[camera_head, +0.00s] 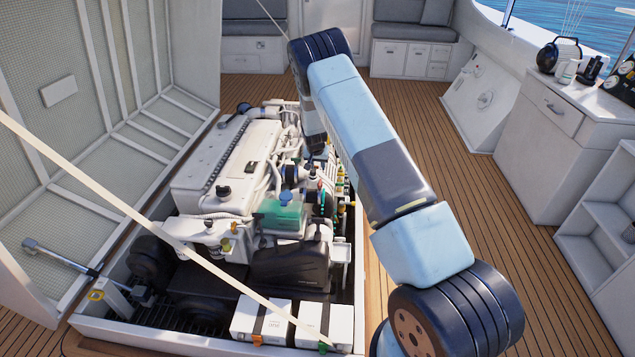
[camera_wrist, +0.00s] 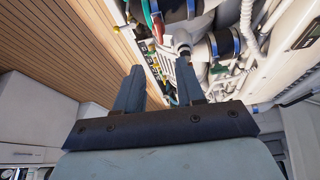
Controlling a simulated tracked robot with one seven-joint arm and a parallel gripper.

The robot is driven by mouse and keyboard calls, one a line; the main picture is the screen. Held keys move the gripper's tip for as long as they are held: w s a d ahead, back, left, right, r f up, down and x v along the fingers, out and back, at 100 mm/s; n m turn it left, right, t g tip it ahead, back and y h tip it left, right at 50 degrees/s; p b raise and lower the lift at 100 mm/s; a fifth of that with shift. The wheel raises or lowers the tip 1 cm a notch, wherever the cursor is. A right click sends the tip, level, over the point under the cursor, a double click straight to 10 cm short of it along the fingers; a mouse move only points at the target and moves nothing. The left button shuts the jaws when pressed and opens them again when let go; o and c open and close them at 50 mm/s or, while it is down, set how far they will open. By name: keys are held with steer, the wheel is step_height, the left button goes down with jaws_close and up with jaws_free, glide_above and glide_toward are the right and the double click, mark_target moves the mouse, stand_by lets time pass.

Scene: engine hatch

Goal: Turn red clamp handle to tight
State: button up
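In the wrist view my gripper (camera_wrist: 161,76) has its two dark fingers apart, with nothing held between them. Beyond the fingertips is the engine's side, with pipes and dark hoses with blue bands. A small red part (camera_wrist: 157,27) shows there beside a green hose, ahead of the fingers and apart from them. It may be the red clamp handle, but it is too small to tell its shape or turn. In the head view my arm reaches down to the right side of the white engine (camera_head: 232,155). The gripper end is small and partly hidden there.
The raised hatch lid (camera_head: 60,110) stands at the left, with a strut (camera_head: 65,258) below it. A pale rope (camera_head: 130,210) crosses in front of the engine. White battery boxes (camera_head: 262,320) sit at the bay's front. Wooden deck (camera_head: 440,130) is clear to the right.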

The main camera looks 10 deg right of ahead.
mark_target(320, 182)
steer(key=x, duration=1.3)
steer(key=shift+w+d+f, duration=0.1)
steer(key=shift+w+f, duration=0.1)
steer(key=shift+f, duration=0.05)
jaws_close()
steer(key=shift+a, duration=0.25)
